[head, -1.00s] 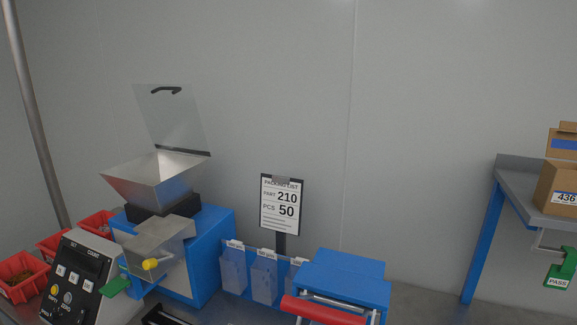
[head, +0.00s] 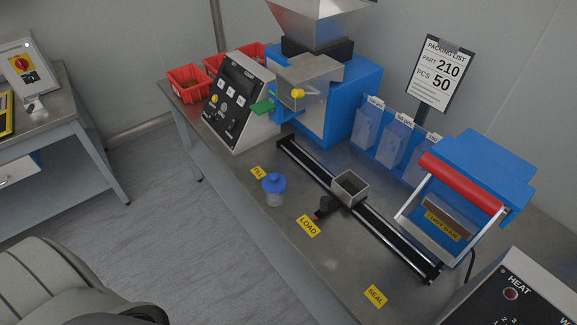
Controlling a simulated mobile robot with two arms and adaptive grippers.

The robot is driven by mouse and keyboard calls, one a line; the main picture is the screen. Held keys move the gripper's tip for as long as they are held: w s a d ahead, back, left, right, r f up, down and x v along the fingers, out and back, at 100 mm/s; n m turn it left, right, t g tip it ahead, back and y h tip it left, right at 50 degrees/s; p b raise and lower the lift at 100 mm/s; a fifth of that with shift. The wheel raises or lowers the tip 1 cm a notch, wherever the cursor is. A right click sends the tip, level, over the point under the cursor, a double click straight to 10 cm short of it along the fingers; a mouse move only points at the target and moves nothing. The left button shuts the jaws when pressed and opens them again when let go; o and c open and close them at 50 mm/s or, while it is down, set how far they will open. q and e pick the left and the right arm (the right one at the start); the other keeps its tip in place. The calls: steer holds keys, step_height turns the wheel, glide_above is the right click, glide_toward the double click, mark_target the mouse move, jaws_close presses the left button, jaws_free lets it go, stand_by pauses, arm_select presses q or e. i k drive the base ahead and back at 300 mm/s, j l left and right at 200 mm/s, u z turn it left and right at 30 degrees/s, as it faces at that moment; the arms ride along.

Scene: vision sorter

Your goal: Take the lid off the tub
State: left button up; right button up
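The tub (head: 274,200) is a small clear container standing upright on the metal bench, between the yellow labels at its left and right. Its blue lid (head: 273,183) sits on top of it and has a raised knob. Neither of my grippers shows in the head view.
A black rail with a small square carriage (head: 349,187) runs behind the tub. The blue sorter (head: 345,110), control box (head: 238,105), red bins (head: 190,82) and blue sealer (head: 480,165) stand around it. The bench front (head: 255,245) near the tub is clear.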

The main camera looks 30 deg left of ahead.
mark_target(272, 183)
steer(key=k+l+u, duration=0.1)
steer(key=u, duration=0.35)
steer(key=k+u, duration=0.45)
steer(key=i, duration=0.1)
